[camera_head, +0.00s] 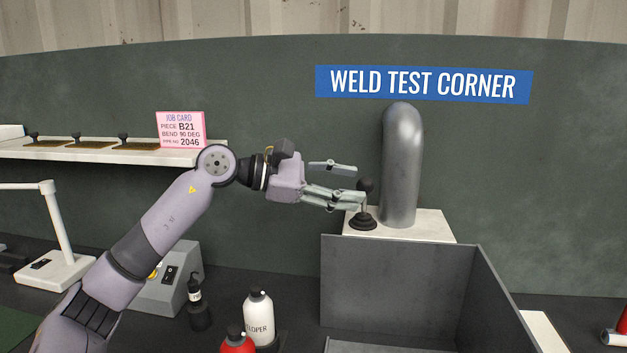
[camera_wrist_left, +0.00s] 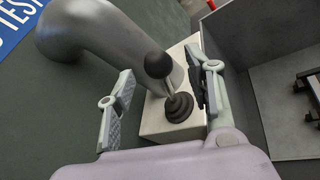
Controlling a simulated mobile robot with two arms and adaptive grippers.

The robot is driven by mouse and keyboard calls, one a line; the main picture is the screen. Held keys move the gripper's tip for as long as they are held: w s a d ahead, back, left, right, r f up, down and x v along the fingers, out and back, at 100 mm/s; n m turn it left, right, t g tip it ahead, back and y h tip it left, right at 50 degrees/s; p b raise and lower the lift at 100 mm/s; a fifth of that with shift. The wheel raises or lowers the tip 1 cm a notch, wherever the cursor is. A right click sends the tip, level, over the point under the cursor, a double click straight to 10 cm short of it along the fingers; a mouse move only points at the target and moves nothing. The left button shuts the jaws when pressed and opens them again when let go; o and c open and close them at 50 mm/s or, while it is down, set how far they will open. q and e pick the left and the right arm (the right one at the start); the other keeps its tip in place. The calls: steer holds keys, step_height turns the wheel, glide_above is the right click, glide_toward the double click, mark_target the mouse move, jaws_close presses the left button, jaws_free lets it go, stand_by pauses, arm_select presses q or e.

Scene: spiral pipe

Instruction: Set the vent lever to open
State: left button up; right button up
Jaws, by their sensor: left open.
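The vent lever (camera_head: 365,200) is a short metal stick with a black ball knob and a black ribbed boot. It stands on a white base (camera_head: 432,222) in front of a grey bent vent pipe (camera_head: 402,165). My left gripper (camera_head: 358,183) is open with its fingertips at the lever. In the left wrist view the lever's knob (camera_wrist_left: 158,65) and boot (camera_wrist_left: 179,106) show between the two spread fingers, nearer the right finger. I cannot tell whether that finger touches the lever. No open or shut marking is readable. My right gripper is not in view.
A grey open-topped metal box (camera_head: 415,290) stands just in front of the white base. A white bottle (camera_head: 258,310), a dark bottle (camera_head: 198,305) and a red bottle (camera_head: 237,343) stand below my left arm. A white shelf (camera_head: 100,152) with a pink job card (camera_head: 180,130) is at left.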

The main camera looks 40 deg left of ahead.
arm_select(q)
steer(key=v, duration=0.9)
steer(key=shift+s, duration=0.2)
steer(key=shift+a, duration=0.15)
